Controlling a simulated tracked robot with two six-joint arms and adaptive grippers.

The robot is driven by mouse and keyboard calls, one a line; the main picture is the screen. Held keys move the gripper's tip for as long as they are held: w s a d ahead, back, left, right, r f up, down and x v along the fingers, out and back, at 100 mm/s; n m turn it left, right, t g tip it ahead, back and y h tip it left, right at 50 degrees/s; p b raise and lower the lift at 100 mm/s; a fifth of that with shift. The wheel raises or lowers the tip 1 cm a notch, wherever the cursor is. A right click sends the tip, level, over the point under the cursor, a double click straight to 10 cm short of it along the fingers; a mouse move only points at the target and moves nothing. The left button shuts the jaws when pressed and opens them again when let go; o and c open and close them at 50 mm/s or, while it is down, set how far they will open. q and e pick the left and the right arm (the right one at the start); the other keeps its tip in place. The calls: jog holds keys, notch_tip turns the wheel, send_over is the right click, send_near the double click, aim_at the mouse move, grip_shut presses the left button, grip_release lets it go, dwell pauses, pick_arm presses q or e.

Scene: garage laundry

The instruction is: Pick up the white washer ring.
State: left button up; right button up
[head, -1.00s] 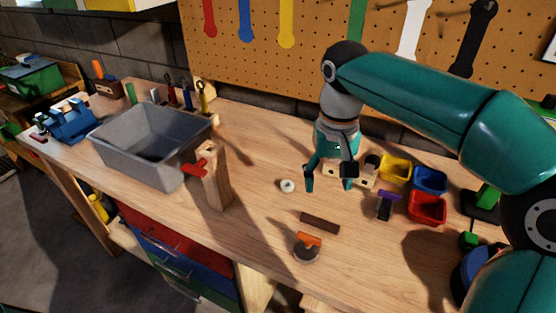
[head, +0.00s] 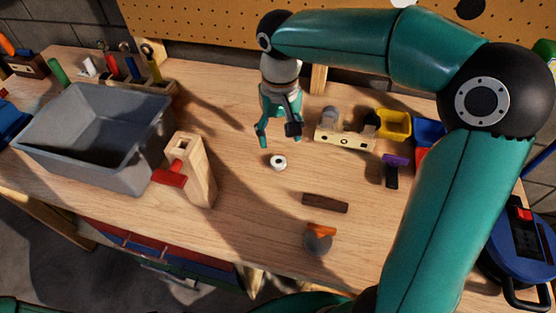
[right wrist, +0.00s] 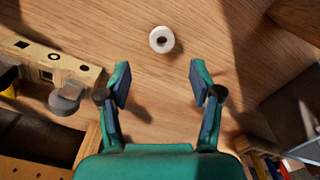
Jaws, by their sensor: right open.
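The white washer ring (head: 278,162) lies flat on the wooden workbench (head: 245,205), with a dark hole in its middle. It also shows in the right wrist view (right wrist: 161,39), ahead of the fingertips and roughly centred between them. My right gripper (head: 278,138) is open and empty, fingers pointing down, a little behind the ring in the head view. In the right wrist view its two fingers (right wrist: 159,85) are spread wide and apart from the ring. My left gripper is not in view.
A grey bin (head: 95,135) and a wooden post with a red handle (head: 190,172) stand left of the ring. A wooden block with holes (head: 345,137) is to its right. A dark brown bar (head: 325,203) and an orange-and-grey tool (head: 318,238) lie in front.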

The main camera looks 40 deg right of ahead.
aim_at(278, 157)
notch_tip(278, 157, down, 3)
jog(key=shift+s, duration=0.15)
jog(key=shift+w+a+f+p, duration=0.1)
jog(key=shift+w+f+p, duration=0.05)
jog(key=shift+f, duration=1.2)
jog(key=shift+w+f+p, duration=0.15)
jog(key=shift+f, duration=1.2)
jog(key=c, duration=0.9)
